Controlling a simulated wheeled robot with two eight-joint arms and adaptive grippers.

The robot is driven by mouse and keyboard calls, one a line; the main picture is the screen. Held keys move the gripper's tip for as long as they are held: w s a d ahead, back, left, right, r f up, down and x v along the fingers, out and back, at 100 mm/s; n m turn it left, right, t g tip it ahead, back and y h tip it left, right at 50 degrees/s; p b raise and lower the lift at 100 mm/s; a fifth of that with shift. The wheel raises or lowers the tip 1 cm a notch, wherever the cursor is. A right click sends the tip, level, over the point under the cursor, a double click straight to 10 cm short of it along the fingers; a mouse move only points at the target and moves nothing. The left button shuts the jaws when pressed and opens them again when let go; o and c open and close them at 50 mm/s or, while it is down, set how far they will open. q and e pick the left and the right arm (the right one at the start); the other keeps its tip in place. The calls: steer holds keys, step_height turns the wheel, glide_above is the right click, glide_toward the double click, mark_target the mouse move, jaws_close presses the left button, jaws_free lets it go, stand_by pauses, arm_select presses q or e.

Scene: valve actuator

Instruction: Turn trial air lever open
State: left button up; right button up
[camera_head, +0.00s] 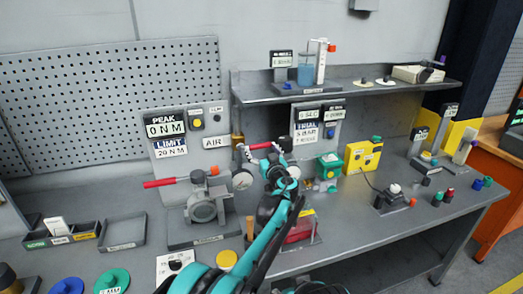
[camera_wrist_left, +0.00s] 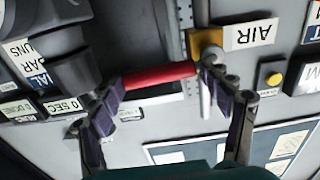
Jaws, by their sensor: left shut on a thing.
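The red lever (camera_head: 262,146) lies roughly level between the AIR label and the trial panel (camera_head: 306,135) in the head view. It also shows in the left wrist view (camera_wrist_left: 158,76), its right end by a brass-coloured fitting (camera_wrist_left: 205,44). My left gripper (camera_head: 265,152) reaches up to the lever from below, on the teal arm. In the left wrist view its two dark fingers (camera_wrist_left: 165,84) are at the lever's two ends, with the red bar between them. The gripper is shut on the lever. My right gripper does not show.
A shelf (camera_head: 345,92) overhangs behind.

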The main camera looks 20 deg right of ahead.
arm_select(q)
steer(key=shift+w+r, duration=0.1)
steer(key=shift+r, duration=0.1)
steer(key=r+n+p, duration=0.2)
steer(key=n, duration=0.1)
steer(key=shift+a+r+n, duration=0.2)
steer(key=shift+r+n, duration=0.1)
steer(key=shift+r, duration=0.05)
steer(key=r+n+p, duration=0.1)
steer(key=a+r+n+p, duration=0.1)
steer(key=n, duration=0.1)
steer(key=shift+n, duration=0.3)
steer(key=shift+o, duration=0.5)
steer(key=a+n, duration=0.1)
steer(key=r+n+p, duration=0.1)
steer(key=n, duration=0.1)
steer(key=shift+a+r+n, duration=0.2)
steer(key=shift+a+n, duration=0.1)
steer(key=shift+a, duration=0.05)
steer(key=shift+a+r+n+p, duration=0.25)
steer(key=shift+a+n, duration=0.35)
steer(key=shift+n, duration=0.45)
steer(key=shift+a+r+n+p, duration=0.1)
steer(key=shift+a+r+n, duration=0.1)
steer(key=shift+a+n, duration=0.6)
steer(key=shift+d+n, duration=0.25)
steer(key=shift+n, duration=0.1)
